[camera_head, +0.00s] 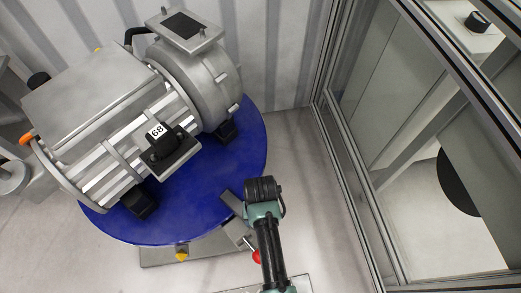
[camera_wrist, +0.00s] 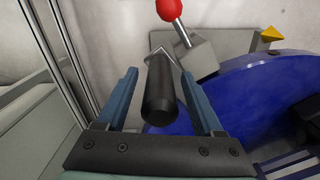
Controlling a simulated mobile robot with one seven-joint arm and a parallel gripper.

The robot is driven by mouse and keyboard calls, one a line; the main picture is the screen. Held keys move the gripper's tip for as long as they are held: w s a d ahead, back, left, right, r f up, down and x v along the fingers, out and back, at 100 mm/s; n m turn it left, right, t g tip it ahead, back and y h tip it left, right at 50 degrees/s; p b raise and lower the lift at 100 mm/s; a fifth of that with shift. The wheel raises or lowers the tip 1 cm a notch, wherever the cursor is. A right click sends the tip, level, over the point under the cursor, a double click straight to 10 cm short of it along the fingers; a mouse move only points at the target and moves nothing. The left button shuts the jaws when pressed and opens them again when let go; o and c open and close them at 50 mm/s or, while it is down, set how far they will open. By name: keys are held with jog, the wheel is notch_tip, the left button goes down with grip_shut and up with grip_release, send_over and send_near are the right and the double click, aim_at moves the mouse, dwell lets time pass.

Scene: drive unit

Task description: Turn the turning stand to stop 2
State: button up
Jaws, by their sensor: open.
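The turning stand is a blue round disc (camera_head: 190,212) carrying a large grey drive unit (camera_head: 100,85); the disc also shows in the wrist view (camera_wrist: 245,85). A black cylindrical handle (camera_wrist: 160,100) points toward the wrist camera. My gripper (camera_wrist: 160,75) is open, with one blue-grey finger on each side of the handle and visible gaps to it. In the head view my arm's end (camera_head: 263,190) is over the disc's front right edge and hides the fingers. A lever with a red ball knob (camera_head: 256,257) is beside the disc; its knob shows in the wrist view (camera_wrist: 169,9).
A label reading 68 (camera_head: 157,131) is on the drive unit. A metal-framed glazed partition (camera_head: 350,150) stands on the right. Some floor between is free.

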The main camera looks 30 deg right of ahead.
jog(key=shift+f, duration=1.15)
grip_shut()
dwell(0.6)
